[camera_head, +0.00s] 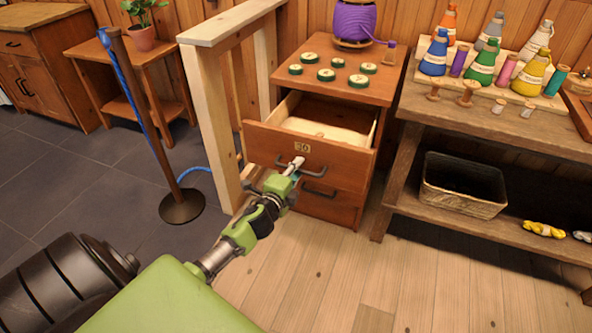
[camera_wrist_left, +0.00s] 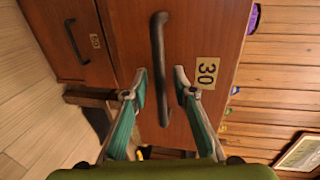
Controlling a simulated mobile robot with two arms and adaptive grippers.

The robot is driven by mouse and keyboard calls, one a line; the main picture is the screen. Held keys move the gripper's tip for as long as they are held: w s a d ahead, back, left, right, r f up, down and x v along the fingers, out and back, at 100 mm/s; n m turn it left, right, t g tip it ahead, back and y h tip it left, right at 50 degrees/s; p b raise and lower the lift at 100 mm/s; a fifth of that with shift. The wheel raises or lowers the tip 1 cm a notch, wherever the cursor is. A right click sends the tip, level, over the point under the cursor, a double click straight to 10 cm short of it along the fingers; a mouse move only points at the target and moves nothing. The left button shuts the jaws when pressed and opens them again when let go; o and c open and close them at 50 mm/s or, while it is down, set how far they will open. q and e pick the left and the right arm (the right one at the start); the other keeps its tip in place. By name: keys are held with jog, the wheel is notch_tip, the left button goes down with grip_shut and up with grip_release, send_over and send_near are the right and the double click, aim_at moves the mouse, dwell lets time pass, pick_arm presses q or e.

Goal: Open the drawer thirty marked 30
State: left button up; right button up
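The drawer marked 30 (camera_head: 262,140) is the top drawer of a reddish-brown wooden cabinet. It stands pulled out, with its pale interior (camera_head: 335,130) showing from above. Its front bears a tan label 30 (camera_wrist_left: 207,72) and a dark bar handle (camera_wrist_left: 158,40). My left gripper (camera_wrist_left: 160,74) is open, its green-backed fingers on either side of the handle with gaps to the bar. In the head view the left gripper (camera_head: 292,167) is at the drawer front, just below the label, partly covering the handle. My right gripper is in neither view.
A lower drawer (camera_head: 340,210) with its own handle is shut. Green discs (camera_head: 326,75) and a purple spool (camera_head: 355,20) sit on the cabinet top. A pale wooden post frame (camera_head: 213,110) stands close left; a bench (camera_head: 480,130) stands right. The floor in front is clear.

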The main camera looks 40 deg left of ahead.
pick_arm(q)
jog(key=v, duration=1.2)
jog(key=shift+a, duration=0.1)
